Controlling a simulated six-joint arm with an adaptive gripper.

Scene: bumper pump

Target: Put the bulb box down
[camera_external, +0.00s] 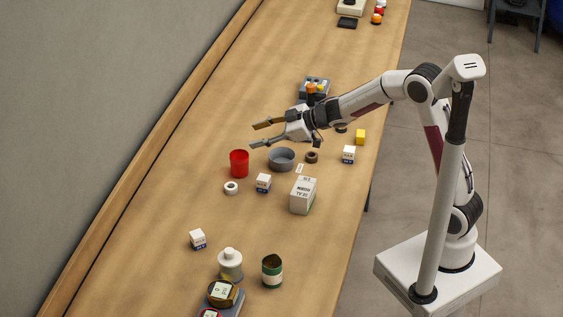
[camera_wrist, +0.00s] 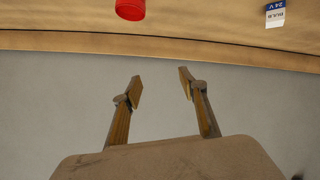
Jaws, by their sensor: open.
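Small white boxes with dark blue bands stand apart on the wooden table: one (camera_external: 263,183) near the red cup, one (camera_external: 348,154) at the right, and one (camera_external: 198,239) nearer the wall. A box (camera_wrist: 276,15) reading BULB 24 V shows at the top right in the wrist view; I cannot tell for certain which one it is. My gripper (camera_external: 262,134) is open and empty, raised above the table near the grey bowl. In the wrist view my gripper (camera_wrist: 158,88) has spread fingers with nothing between them.
The red cup (camera_external: 239,163), grey bowl (camera_external: 281,159), white ring (camera_external: 231,188) and larger white carton (camera_external: 303,195) stand near the gripper. A white bottle (camera_external: 230,265) and green can (camera_external: 272,271) stand at the front. The table's left strip by the wall is mostly clear.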

